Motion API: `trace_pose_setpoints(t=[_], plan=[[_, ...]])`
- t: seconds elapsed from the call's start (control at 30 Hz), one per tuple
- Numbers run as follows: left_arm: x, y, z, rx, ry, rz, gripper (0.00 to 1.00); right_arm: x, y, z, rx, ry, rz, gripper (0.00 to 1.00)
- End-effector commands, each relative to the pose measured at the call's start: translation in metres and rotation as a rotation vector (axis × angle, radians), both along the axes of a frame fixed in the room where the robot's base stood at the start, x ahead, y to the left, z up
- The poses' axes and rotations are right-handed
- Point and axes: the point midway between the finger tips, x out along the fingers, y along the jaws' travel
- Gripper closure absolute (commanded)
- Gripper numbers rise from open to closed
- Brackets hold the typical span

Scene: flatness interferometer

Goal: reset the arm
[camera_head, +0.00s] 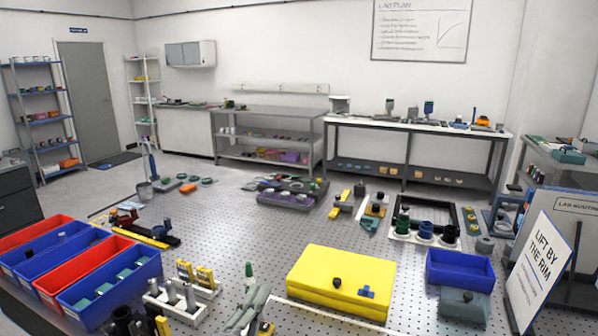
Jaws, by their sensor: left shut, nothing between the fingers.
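My left gripper (258,293) shows at the bottom of the head view, left of the centre, as slim grey fingers. It is shut and empty, over the perforated table top, just in front of a small green-topped bottle (249,270). A yellow case (322,266) with a black knob and a blue piece on it lies to its right. My right gripper is not in view.
Red and blue bins (112,293) line the left edge. A white rack (188,313) with grey cylinders stands left of the gripper. A blue bin (461,271) and a sign (539,254) stand right. The table's middle has clear patches.

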Motion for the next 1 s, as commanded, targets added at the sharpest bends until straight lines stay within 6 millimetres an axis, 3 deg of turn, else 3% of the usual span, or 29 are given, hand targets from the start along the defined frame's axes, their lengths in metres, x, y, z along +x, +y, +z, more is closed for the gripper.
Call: trace_pose_setpoints(t=[0.1, 0.2, 0.3, 0.4, 0.6, 0.77, 1.0], plan=[[-0.015, 0.053, -0.074, -0.203, 0.339, 0.154, 1.0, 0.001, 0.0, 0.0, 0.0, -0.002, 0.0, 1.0], [-0.046, 0.086, -0.135, -0.35, 0.608, 0.277, 1.0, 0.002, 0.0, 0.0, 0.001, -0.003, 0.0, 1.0], [-0.089, 0.109, -0.187, -0.466, 0.849, 0.388, 1.0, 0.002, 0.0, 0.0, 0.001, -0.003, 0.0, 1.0], [-0.132, 0.121, -0.223, -0.548, 1.042, 0.48, 1.0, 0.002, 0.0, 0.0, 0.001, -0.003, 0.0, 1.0], [-0.211, 0.132, -0.264, -0.651, 1.333, 0.621, 1.0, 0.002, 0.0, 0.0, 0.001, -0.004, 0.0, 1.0], [-0.269, 0.135, -0.28, -0.703, 1.527, 0.717, 1.0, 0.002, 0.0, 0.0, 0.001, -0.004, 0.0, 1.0], [-0.254, 0.132, -0.346, -0.69, 1.55, 0.727, 1.0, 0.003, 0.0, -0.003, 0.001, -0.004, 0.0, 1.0]])
